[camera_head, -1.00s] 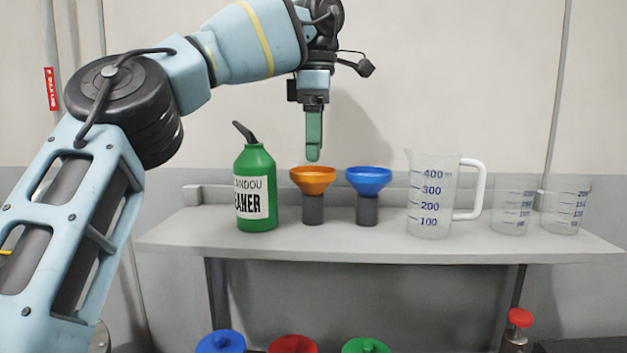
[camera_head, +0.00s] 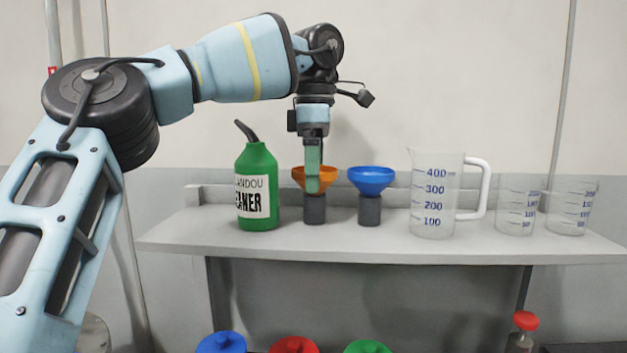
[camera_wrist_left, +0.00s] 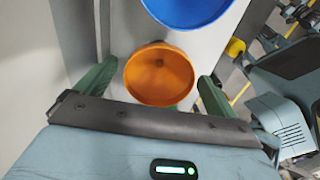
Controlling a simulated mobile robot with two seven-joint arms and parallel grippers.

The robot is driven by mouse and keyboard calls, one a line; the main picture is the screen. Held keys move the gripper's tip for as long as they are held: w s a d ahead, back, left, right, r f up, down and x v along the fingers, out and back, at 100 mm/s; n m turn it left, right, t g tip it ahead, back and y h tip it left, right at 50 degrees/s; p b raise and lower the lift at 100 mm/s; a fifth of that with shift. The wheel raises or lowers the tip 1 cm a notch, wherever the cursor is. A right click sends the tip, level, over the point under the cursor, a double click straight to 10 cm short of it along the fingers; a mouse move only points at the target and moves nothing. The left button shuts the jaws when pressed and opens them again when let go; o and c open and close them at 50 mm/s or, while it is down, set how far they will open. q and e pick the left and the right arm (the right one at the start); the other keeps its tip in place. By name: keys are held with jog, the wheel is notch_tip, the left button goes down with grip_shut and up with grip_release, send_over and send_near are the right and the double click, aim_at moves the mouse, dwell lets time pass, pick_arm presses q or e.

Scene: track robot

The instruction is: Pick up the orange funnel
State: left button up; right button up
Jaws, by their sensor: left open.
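The orange funnel (camera_head: 327,177) sits in a dark grey holder (camera_head: 314,210) on the shelf, between the green bottle and the blue funnel. My left gripper (camera_head: 313,186) points down in front of the funnel in the head view and hides part of its bowl. In the left wrist view the orange funnel (camera_wrist_left: 158,76) lies between the two green fingers of my left gripper (camera_wrist_left: 152,84), which is open. I cannot tell whether either finger touches the funnel. My right gripper is not in view.
The grey shelf (camera_head: 300,244) also bears a green bottle (camera_head: 257,180) close on the left, a blue funnel (camera_head: 371,180) close on the right, a clear jug (camera_head: 434,205) and two clear beakers farther right. Red, blue and green lids show below the shelf.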

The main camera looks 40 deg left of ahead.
pick_arm(q)
jog(key=shift+a+f, duration=0.1)
jog(key=shift+f, duration=1.25)
jog(key=c, duration=1)
jog(key=shift+c, duration=0.2)
